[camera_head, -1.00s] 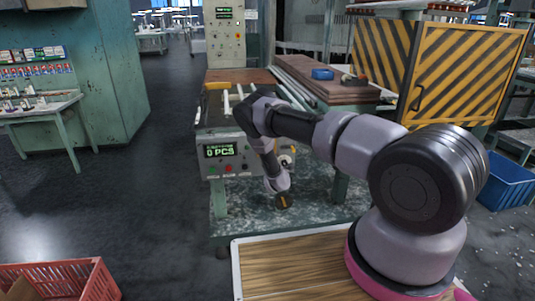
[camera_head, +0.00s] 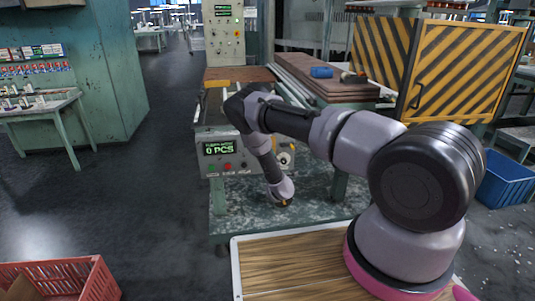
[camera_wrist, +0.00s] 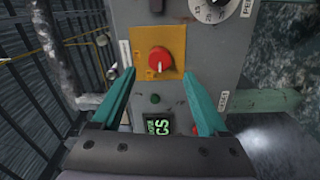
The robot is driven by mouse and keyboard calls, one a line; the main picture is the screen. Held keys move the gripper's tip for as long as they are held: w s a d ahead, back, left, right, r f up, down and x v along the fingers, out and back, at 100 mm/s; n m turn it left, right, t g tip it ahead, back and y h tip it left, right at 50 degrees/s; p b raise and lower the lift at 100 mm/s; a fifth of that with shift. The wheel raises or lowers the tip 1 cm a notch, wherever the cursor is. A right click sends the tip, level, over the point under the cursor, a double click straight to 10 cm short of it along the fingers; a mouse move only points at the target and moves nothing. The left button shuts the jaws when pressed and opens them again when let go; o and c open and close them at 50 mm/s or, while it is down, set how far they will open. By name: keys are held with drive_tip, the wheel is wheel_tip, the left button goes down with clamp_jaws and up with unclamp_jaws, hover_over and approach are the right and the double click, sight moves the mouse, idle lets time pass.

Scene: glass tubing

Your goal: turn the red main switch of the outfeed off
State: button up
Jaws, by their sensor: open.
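The red main switch (camera_wrist: 159,60) is a round red knob on a yellow-orange plate (camera_wrist: 146,42) fixed to the grey outfeed panel. In the wrist view it sits straight ahead, between and slightly beyond the tips of my gripper (camera_wrist: 159,74). The two teal fingers are apart, one on each side of the knob, with nothing held; contact is not visible. How the knob is turned is hard to tell. In the head view the grey control box (camera_head: 211,168) shows a green "0 PCS" display (camera_head: 219,148); my arm covers part of its front and the switch is not seen there.
A dial with numbers (camera_wrist: 210,8) is at the upper right of the wrist view, and a small green button (camera_wrist: 155,99) lies below the plate. A striped yellow-black barrier (camera_head: 465,70) and a blue crate (camera_head: 505,180) stand right. A red crate (camera_head: 85,280) is front left.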

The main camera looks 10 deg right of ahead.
drive_tip(key=s, duration=0.4)
drive_tip(key=shift+s, duration=0.15)
